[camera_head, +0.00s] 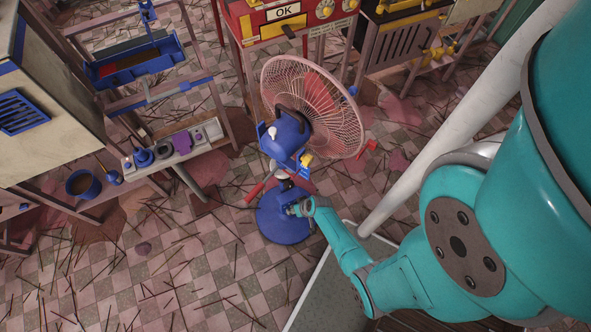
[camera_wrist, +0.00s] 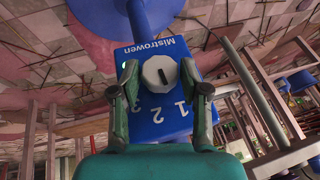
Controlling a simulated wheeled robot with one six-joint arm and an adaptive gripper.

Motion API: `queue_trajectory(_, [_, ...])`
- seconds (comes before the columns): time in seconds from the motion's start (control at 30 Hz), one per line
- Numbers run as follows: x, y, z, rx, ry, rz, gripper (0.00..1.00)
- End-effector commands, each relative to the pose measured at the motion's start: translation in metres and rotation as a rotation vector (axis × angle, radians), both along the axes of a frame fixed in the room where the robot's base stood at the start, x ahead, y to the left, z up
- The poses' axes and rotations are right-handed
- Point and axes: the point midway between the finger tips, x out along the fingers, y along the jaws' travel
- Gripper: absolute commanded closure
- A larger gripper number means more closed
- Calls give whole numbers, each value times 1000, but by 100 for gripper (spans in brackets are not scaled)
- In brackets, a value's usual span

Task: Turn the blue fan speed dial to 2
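The blue fan (camera_head: 284,136) stands upright on the tiled floor on a round blue base (camera_head: 283,218). In the wrist view, its blue control panel (camera_wrist: 170,48) carries the word "Mistrowen", printed numerals and a white round speed dial (camera_wrist: 158,74). A dark pointer mark lies on the dial, slanting toward the numeral side; I cannot tell its exact setting. My gripper (camera_wrist: 160,82) has one finger on each side of the dial, parted and close to its edges. Contact is unclear. In the head view, my gripper (camera_head: 293,208) is beside the fan's lower stem; the dial cannot be made out there.
A red machine with an "OK" sign (camera_head: 284,12) stands behind the fan. A shelf rack with a blue tray (camera_head: 134,62) and a blue pot (camera_head: 83,184) is at left. Thin sticks litter the floor. A pale pole (camera_head: 440,140) rises at right.

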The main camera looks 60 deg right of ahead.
Motion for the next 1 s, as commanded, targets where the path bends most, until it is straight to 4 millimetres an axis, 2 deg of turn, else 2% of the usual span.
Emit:
queue_trajectory(0.03, [0,0,0,0,0,0,75])
queue_trajectory(0.1, [0,0,0,0,0,0,92])
queue_trajectory(0.13, [0,0,0,0,0,0,97])
queue_trajectory(0.37, [-1,-1,-1,24,-12,-3,97])
queue_trajectory(1.0, [-4,-5,-4,331,-220,-3,97])
